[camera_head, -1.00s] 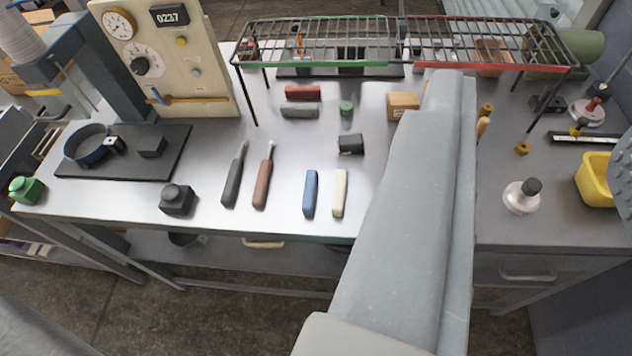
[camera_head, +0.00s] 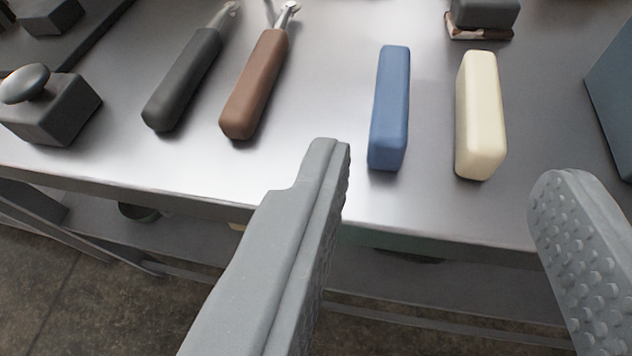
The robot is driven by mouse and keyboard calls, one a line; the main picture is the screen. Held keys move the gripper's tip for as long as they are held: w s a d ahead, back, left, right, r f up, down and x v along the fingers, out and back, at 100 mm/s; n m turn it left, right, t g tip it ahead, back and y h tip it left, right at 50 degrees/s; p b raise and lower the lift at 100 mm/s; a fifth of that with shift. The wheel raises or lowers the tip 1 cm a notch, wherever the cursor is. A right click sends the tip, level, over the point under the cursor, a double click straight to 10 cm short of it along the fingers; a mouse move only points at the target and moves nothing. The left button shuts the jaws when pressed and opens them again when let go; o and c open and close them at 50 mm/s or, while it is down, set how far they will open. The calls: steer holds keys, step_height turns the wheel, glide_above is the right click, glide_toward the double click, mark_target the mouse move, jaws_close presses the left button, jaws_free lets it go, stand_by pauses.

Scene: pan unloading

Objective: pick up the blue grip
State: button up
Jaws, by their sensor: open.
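The blue grip (camera_head: 389,108) is a rounded blue bar lying on the metal table, its length running away from me. My gripper (camera_head: 442,178) is open, with its two grey fingers wide apart and nothing between their tips. The left fingertip is to the left of and nearer than the blue grip. The right fingertip, with a studded inner pad, is at the right edge of the view. The blue grip shows whole, apart from both fingers.
A cream grip (camera_head: 480,116) lies close to the right of the blue one. Brown-handled (camera_head: 254,84) and black-handled (camera_head: 184,80) tools lie to the left. A black knobbed block (camera_head: 48,106) is at far left. The table's front edge (camera_head: 440,236) runs below the grips.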

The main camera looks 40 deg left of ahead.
step_height(320, 180, down, 2)
steer(key=b, duration=0.2)
glide_toward(393, 91)
steer(key=x, duration=0.3)
steer(key=shift+d, duration=0.2)
steer(key=shift+w+a, duration=0.2)
steer(key=shift+w, duration=0.45)
steer(key=shift+f+b+x, duration=0.2)
steer(key=shift+b+x, duration=0.75)
steer(key=shift+x, duration=1.6)
steer(key=shift+s+a, duration=0.15)
steer(key=shift+s, duration=0.05)
jaws_close()
